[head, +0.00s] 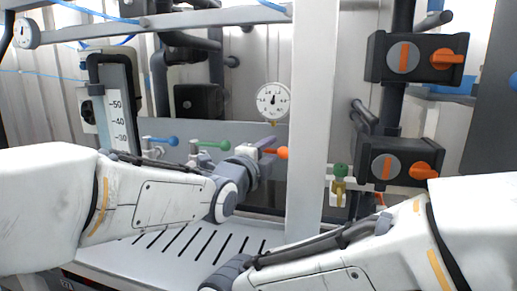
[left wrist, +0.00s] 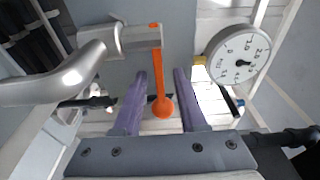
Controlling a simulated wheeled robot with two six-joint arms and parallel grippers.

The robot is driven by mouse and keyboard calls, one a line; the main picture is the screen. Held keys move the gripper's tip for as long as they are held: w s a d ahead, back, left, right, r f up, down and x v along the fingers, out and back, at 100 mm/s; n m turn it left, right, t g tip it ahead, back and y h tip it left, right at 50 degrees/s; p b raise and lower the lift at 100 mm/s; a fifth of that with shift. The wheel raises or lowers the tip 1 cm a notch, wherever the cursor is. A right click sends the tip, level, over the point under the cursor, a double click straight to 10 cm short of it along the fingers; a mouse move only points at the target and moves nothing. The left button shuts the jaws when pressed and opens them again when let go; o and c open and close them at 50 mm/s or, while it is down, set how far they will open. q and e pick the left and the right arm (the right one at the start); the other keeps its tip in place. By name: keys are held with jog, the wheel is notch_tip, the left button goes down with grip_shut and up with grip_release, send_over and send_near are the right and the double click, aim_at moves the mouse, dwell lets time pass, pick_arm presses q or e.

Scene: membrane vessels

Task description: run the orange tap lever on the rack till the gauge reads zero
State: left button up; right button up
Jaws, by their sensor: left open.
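The orange tap lever (head: 282,153) on the rack ends in a round orange knob. In the left wrist view the lever (left wrist: 161,106) runs from a grey metal tap body down between the two purple fingers. My left gripper (head: 265,155) is open around the lever, with a visible gap on each side of it (left wrist: 158,100). The round white gauge (head: 272,100) hangs just above the lever; its dark needle points roughly upward in the head view. The gauge also shows in the left wrist view (left wrist: 238,58), turned at an angle. I cannot read its exact value. My right gripper is out of view.
A blue lever (head: 172,141) and a green lever (head: 213,145) sit on the same rack to the left. A white upright post (head: 308,120) stands right of the orange lever. Dark boxes with orange handles (head: 447,58) are on the right. A slotted tray (head: 190,243) lies below.

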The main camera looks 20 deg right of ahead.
pick_arm(q)
grip_shut()
dwell(1.4)
